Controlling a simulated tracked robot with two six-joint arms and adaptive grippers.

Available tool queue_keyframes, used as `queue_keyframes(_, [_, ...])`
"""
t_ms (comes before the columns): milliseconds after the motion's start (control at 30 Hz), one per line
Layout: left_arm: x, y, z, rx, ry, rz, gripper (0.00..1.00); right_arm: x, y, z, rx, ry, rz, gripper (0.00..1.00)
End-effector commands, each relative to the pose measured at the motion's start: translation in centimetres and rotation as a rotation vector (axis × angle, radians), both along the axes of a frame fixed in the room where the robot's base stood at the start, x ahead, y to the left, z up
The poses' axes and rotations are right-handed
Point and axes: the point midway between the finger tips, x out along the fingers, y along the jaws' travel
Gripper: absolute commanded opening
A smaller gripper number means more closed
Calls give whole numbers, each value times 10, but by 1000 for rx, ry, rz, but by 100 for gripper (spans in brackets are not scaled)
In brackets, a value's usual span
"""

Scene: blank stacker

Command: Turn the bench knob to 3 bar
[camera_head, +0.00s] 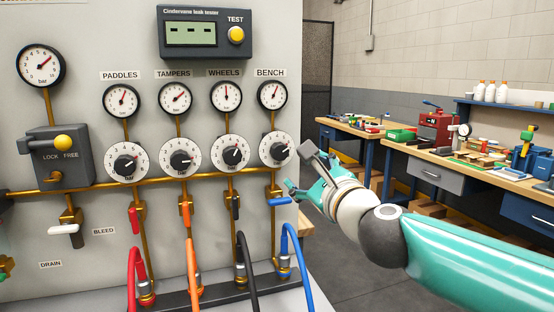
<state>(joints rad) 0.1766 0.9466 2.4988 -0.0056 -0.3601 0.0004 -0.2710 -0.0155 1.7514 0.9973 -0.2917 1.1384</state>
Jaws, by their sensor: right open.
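The bench knob (276,150) is a black knob on a white numbered dial, the rightmost of the row on the grey panel, under the BENCH label (270,73). Its pointer is tilted to the right; the number it marks is too small to read surely. The bench gauge (272,95) above has a red needle leaning up and right. My right gripper (297,168) is open and empty, just right of and slightly below the bench dial. No contact with the knob shows. My left gripper is not in view.
Similar dials for paddles (126,162), tampers (180,157) and wheels (233,154) stand to the left. Below hang valve levers and coloured hoses, with a blue lever (279,202) close under my right gripper. Workbenches (430,158) stand behind at right.

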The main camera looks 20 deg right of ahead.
Motion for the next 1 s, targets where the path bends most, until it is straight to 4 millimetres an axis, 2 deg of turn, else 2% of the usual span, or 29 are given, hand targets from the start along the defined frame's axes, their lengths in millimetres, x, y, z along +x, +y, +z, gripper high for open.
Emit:
queue_keyframes(167, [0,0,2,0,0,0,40,26,1,-3,-5,6,0,70])
queue_keyframes(500, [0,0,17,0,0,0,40,100,7,0,-7,7,4,70])
queue_keyframes(700, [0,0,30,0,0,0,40,138,9,-1,-8,8,6,70])
queue_keyframes(833, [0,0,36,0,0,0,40,154,10,-1,-8,7,9,70])
queue_keyframes(1000, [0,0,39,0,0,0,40,163,11,-2,-8,5,8,70])
